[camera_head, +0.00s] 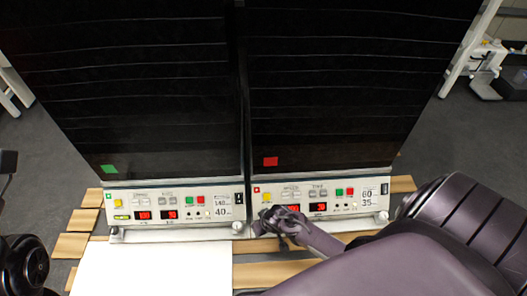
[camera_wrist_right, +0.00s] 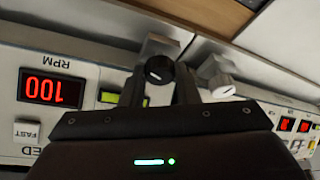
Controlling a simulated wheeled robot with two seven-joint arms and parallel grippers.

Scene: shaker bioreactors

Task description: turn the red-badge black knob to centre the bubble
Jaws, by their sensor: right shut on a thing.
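The red-badge machine (camera_head: 320,205) stands on the right in the head view, with a red badge (camera_head: 270,161) on its dark door. My right gripper (camera_head: 276,217) is at the lower left corner of its panel. In the right wrist view, which is upside down, the gripper's fingers (camera_wrist_right: 162,88) are closed around the black knob (camera_wrist_right: 159,70). A yellow-green level window (camera_wrist_right: 110,97) shows beside the fingers, partly covered by one. I cannot make out its bubble. My left gripper is not in view; only dark arm parts show at the left edge.
The green-badge machine (camera_head: 170,208) stands close on the left, with its own level window (camera_head: 121,217). A pale knob (camera_wrist_right: 222,85) sits close beside my right fingers in the wrist view. A white board (camera_head: 150,265) and wooden slats lie in front.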

